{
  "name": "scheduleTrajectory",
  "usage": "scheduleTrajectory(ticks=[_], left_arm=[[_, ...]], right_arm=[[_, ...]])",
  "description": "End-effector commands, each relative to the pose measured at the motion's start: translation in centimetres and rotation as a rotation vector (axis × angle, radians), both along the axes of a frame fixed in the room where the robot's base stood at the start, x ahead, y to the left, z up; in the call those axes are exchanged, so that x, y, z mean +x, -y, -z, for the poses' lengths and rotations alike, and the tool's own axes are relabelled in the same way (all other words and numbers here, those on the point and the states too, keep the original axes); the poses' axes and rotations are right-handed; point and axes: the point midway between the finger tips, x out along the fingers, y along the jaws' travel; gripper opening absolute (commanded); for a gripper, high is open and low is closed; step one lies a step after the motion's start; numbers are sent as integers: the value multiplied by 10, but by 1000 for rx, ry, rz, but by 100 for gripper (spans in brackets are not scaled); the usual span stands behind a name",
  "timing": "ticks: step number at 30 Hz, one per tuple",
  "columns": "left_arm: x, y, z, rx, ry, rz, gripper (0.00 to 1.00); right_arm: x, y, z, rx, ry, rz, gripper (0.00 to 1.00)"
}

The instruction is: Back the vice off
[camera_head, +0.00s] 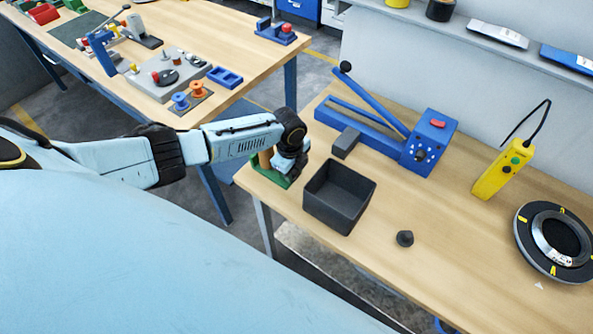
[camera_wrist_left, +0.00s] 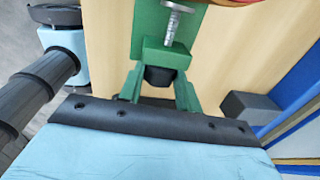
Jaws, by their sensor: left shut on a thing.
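The green vice (camera_head: 269,179) stands at the left corner of the near bench, partly hidden behind my left gripper (camera_head: 288,170). In the left wrist view the vice's green block (camera_wrist_left: 165,55) and a metal threaded screw (camera_wrist_left: 174,22) show straight ahead. A dark rounded piece (camera_wrist_left: 160,77) lies below the block, between two green prongs. My left gripper is shut on this part of the vice; its fingertips are hard to make out. An orange-brown piece (camera_head: 265,160) shows at the vice, half hidden by the gripper. My right gripper is not in view.
A dark open bin (camera_head: 338,218) stands right of the vice, with a grey block (camera_head: 346,142) behind it. A blue lever tool (camera_head: 425,145), yellow pendant (camera_head: 495,173), black knob (camera_head: 405,238) and round dark ring (camera_head: 524,246) are farther right. Another bench (camera_head: 240,60) stands behind.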

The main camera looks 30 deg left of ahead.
Motion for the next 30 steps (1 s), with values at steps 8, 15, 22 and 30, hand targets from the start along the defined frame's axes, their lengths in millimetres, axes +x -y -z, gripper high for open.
scheduleTrajectory(ticks=[8, 15, 22, 30], left_arm=[[-7, -1, -1, -14, 188, -1, 19], [-6, -2, 0, -14, 196, -2, 19], [-12, -3, 3, -22, 328, 2, 19], [-14, -3, 4, -36, 507, -1, 19]], right_arm=[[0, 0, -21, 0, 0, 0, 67], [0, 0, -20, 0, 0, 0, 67], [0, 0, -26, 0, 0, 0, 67], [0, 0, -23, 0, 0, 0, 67]])
